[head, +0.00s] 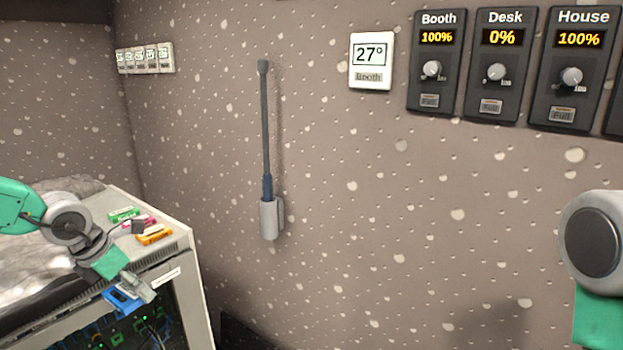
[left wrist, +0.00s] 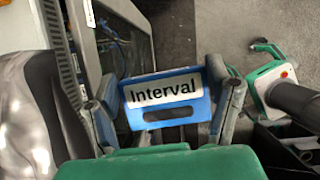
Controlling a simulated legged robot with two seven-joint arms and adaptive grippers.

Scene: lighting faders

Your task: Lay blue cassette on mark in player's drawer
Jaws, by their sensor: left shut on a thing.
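The blue cassette (head: 122,299) is in my left gripper (head: 136,285), in front of the rack cabinet's front edge in the head view. In the left wrist view the cassette (left wrist: 140,98) has a white label reading "Interval". There the fingers of my left gripper (left wrist: 165,92) are closed on its two sides, and it is clear of the cabinet top. I cannot make out the player's drawer or its mark in either view. My right arm shows at the right edge of the head view, but its gripper is outside the picture.
Green (head: 124,214), pink (head: 138,221) and orange (head: 154,234) cassettes lie on the pale cabinet top (head: 178,243), near a crumpled grey cover (head: 30,270). The speckled wall (head: 350,240) carries a grey-holstered rod (head: 267,150), a thermostat (head: 371,62) and dimmer panels (head: 435,85).

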